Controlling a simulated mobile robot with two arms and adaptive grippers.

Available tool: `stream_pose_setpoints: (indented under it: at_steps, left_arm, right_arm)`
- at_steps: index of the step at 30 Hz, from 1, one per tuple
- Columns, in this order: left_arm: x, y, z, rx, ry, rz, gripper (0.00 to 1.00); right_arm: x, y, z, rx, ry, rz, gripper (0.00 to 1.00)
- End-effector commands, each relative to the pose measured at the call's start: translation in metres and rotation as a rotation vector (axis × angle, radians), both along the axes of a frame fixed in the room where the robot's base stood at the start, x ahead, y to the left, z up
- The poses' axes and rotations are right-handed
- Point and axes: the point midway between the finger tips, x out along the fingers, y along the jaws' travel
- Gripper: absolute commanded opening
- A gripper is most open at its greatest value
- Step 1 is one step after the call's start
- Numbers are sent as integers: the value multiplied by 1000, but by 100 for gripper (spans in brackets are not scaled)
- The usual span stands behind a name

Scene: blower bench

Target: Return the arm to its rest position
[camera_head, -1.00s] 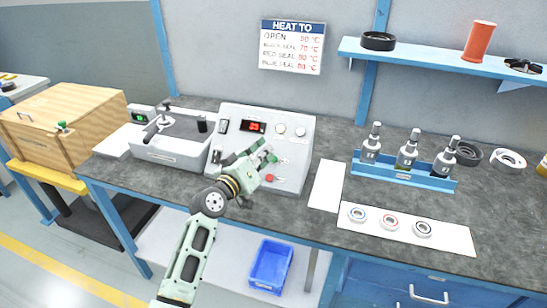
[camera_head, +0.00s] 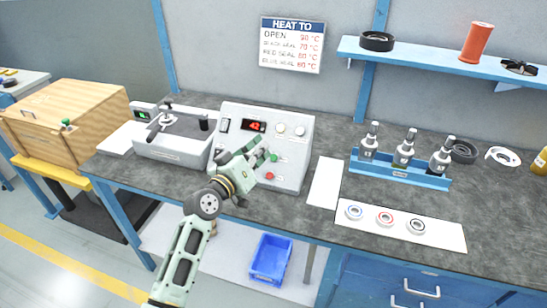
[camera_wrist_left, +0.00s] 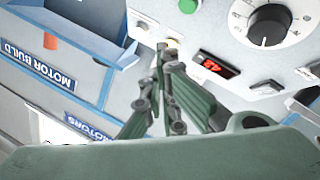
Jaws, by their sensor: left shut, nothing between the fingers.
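My left arm comes in from the bottom of the head view. Its pale green left gripper (camera_head: 262,158) is in front of the grey control box (camera_head: 295,130), near its green button (camera_head: 273,158) and above its red button (camera_head: 270,176). In the left wrist view the left gripper (camera_wrist_left: 162,60) is shut and empty, with its fingertips together. The control box face with a red display (camera_wrist_left: 220,64) and a black dial (camera_wrist_left: 269,25) lies beyond the fingers. I cannot tell whether the fingertips touch the box. My right gripper is not in view.
A grey heater unit (camera_head: 172,148) stands left of the control box. Three bottles stand in a blue rack (camera_head: 400,173) at right, behind a white card with three bearings (camera_head: 350,228). A blue bin (camera_head: 270,258) sits below the bench. A wooden crate (camera_head: 70,120) is far left.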

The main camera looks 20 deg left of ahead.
Motion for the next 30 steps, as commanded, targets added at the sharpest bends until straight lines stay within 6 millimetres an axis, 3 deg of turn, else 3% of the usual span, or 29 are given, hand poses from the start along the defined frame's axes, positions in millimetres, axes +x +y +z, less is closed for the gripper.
stream_pose_setpoints:
  at_steps: [7, 11, 14, 18, 21, 24, 30]
  left_arm:
    - [-1, -1, -1, 2, 2, -2, 0]
    - [-17, -14, -18, 49, 50, -41, 0]
    - [-53, -35, -52, 147, 148, -111, 0]
    - [-134, -60, -114, 335, 361, -221, 0]
    - [-196, -62, -148, 457, 523, -270, 0]
    - [-247, -57, -168, 545, 656, -289, 0]
    - [-320, -40, -184, 655, 848, -291, 0]
  right_arm:
    - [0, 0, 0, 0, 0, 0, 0]
    - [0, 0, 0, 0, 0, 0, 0]
    - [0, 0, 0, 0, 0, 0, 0]
    - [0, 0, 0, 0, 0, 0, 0]
    - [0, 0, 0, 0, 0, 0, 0]
    - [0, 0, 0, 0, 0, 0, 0]
    - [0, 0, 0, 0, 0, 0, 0]
